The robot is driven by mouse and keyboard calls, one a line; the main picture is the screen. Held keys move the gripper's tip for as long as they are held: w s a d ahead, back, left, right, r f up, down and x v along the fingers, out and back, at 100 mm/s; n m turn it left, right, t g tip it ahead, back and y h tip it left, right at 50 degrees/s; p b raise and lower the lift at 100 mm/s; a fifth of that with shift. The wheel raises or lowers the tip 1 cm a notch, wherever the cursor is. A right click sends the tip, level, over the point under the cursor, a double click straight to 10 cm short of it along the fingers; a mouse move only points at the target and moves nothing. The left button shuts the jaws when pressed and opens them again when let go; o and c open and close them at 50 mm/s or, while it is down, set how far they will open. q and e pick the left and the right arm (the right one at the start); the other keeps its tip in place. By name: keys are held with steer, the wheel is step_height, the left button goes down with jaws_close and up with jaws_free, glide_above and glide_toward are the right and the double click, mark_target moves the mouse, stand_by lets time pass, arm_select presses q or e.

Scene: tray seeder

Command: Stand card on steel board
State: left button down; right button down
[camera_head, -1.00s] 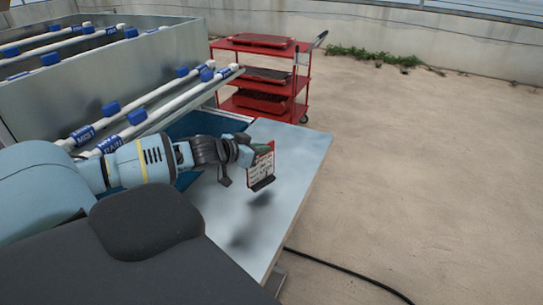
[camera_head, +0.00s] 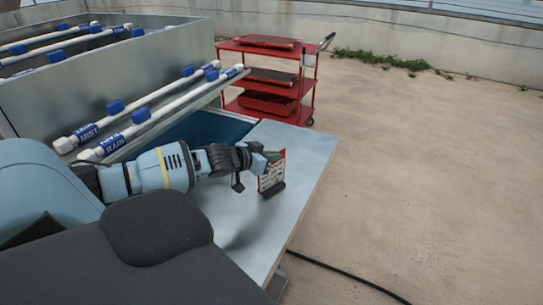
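The card (camera_head: 271,170) is a small upright sheet with a red border, dark writing and a dark foot along its lower edge. My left gripper (camera_head: 268,157) is at the card's upper part, its fingers shut on it from the left. The fingertips are small and partly hidden behind the card. The steel board (camera_head: 302,150) is the pale, shiny flat surface under the card. I cannot tell whether the card's foot touches the board. My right gripper is not in view.
White pipes with blue fittings and labels (camera_head: 150,125) lie on a metal frame at the left. A blue panel (camera_head: 208,128) lies beside the board. A red cart (camera_head: 308,80) with trays stands behind. A black cable (camera_head: 345,272) crosses the open floor at the right.

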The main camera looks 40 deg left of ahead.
arm_select(q)
steer(key=c, duration=2.1)
jaws_free()
steer(key=o, duration=0.5)
